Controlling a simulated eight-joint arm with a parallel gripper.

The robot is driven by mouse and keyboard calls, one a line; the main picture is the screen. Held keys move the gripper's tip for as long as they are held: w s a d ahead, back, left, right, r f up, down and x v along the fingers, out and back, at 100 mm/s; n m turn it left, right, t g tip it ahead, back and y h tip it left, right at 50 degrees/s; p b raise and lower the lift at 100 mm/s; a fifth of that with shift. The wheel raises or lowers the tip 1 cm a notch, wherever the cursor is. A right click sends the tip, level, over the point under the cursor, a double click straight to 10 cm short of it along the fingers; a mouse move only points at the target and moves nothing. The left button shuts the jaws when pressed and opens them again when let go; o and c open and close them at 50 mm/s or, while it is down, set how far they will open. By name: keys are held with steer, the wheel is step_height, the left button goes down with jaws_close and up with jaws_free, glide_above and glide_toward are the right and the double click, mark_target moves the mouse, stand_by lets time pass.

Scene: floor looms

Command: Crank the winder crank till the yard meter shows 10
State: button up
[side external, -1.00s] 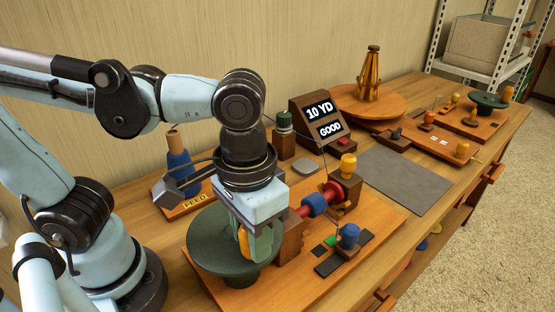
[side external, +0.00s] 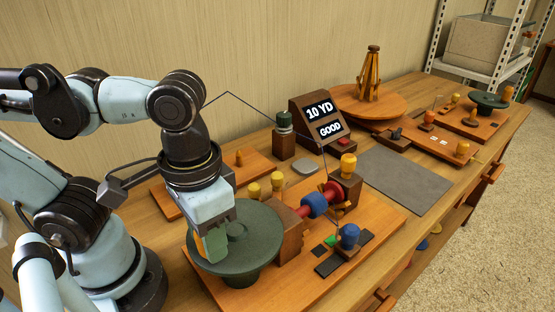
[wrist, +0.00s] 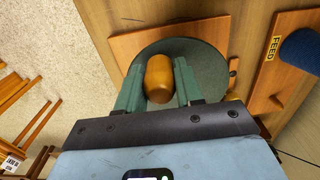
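The winder crank is a dark green disc (side external: 262,222) on the front board, also seen in the wrist view (wrist: 212,62). Its yellow-orange handle knob (wrist: 159,78) stands between the green fingers of my gripper (wrist: 159,84). Both fingers look in contact with the knob's sides.
Right of the disc are a wooden block, a blue and red spool (side external: 315,205) and a blue knob (side external: 348,236). Two yellow pegs (side external: 277,182) stand behind the disc. A grey mat (side external: 405,180) lies bare at the right.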

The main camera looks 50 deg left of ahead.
steer(key=o, duration=0.5)
steer(key=shift+r, duration=0.1)
steer(key=shift+r, duration=3.4)
step_height(320, 180, up, 12)
steer(key=w+a+f+t+h, duration=0.1)
steer(key=w+a+f+t, duration=0.3)
steer(key=w+f, duration=0.8)
steer(key=w+a+f+t, duration=0.1)
steer(key=a+f, duration=0.1)
steer(key=w+a+f+t, duration=0.1)
steer(key=a+f, duration=0.2)
steer(key=w+a+f+t+y, duration=0.1)
steer(key=a+f, duration=0.1)
steer(key=f, duration=0.1)
steer(key=shift+a, duration=0.35)
